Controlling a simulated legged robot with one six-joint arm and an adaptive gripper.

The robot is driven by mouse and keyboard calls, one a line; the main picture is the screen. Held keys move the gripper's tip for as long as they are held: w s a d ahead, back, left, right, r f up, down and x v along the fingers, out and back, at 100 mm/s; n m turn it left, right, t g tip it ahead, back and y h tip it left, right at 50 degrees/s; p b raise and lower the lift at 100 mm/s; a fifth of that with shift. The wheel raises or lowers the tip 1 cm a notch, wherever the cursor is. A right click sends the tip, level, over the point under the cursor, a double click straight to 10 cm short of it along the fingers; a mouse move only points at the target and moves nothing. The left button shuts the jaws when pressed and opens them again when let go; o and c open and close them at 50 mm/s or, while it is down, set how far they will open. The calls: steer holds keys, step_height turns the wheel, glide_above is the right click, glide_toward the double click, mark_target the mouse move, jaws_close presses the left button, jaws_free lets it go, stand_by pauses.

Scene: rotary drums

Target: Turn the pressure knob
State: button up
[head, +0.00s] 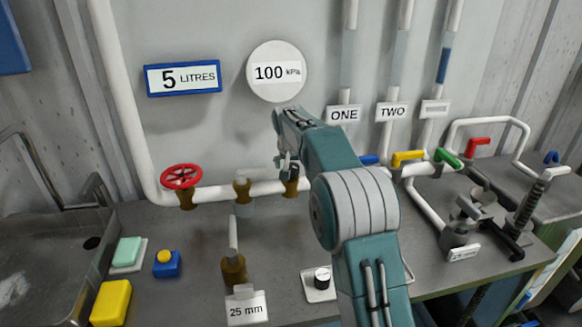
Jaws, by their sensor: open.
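A small round black-and-silver knob (321,277) stands on a white plate (318,294) at the front of the grey bench, left of my arm. It is the only round knob of this kind that I see; I cannot read a label on it. A round white dial reading 100 kPa (276,72) is on the back wall. My gripper (286,168) is open, below the dial and in front of the white pipe near a brass valve. It is well behind and above the knob and not touching it. My forearm hides part of the bench.
A red handwheel (181,177) and brass fittings sit along the pipe. A brass tap (233,265) with a 25 mm label stands left of the knob. Coloured valve levers (407,158) and a metal clamp (462,232) are at right. A yellow block (111,303) lies at front left.

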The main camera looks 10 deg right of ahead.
steer(key=shift+d, duration=0.1)
steer(key=c, duration=1)
steer(key=shift+a, duration=0.35)
steer(key=shift+c, duration=0.7)
steer(key=shift+d+f, duration=0.1)
steer(key=shift+d, duration=0.05)
steer(key=shift+s+f+n, duration=0.1)
steer(key=shift+f+n, duration=0.05)
steer(key=shift+n, duration=0.25)
steer(key=shift+n+y, duration=0.3)
steer(key=n+y, duration=0.1)
steer(key=n, duration=0.2)
steer(key=n+y, duration=0.1)
steer(key=n, duration=0.2)
steer(key=shift+n+y, duration=0.3)
